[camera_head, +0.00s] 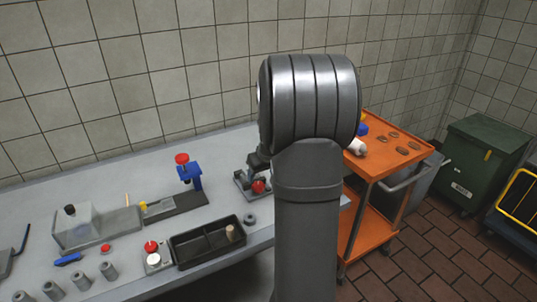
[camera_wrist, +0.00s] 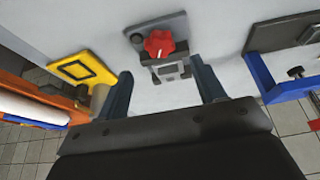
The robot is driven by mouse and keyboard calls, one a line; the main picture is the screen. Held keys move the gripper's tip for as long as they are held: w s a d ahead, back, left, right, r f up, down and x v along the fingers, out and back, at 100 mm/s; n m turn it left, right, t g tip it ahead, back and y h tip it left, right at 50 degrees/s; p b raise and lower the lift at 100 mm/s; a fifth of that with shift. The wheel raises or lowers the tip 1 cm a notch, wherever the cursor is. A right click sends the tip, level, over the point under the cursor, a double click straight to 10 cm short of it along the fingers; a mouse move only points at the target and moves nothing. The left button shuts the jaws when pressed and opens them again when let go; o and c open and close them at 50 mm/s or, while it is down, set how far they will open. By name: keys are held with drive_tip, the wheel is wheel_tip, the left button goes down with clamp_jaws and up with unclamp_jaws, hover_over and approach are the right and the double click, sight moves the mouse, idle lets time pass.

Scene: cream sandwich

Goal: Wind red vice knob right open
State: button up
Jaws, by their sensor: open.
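The red vice knob (camera_head: 258,187) is a small lobed knob on the grey vice (camera_head: 243,182), near the right end of the bench and partly covered by my arm in the head view. In the wrist view, the red knob (camera_wrist: 158,44) sits at top centre, above the vice's grey block (camera_wrist: 172,71) and its base plate (camera_wrist: 172,27). My gripper (camera_wrist: 161,66) is open, with its two fingers apart on either side of the vice in that picture. The knob shows between and slightly beyond the fingertips. No contact is visible. How far the vice jaws are open cannot be told.
A blue stand with a red top (camera_head: 188,170) is left of the vice. A black divided tray (camera_head: 187,253) and a grey ring (camera_head: 249,219) lie in front. An orange cart (camera_head: 400,165) stands right. In the wrist view, a yellow plate (camera_wrist: 72,70) and blue frame (camera_wrist: 270,80) flank the vice.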

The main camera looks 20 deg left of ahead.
drive_tip(key=v, duration=1)
drive_tip(key=shift+r, duration=0.3)
drive_tip(key=shift+s, duration=0.1)
drive_tip(key=m, duration=0.1)
approach(259, 185)
drive_tip(key=x, duration=0.8)
drive_tip(key=shift+a+f, duration=0.15)
drive_tip(key=c, duration=1)
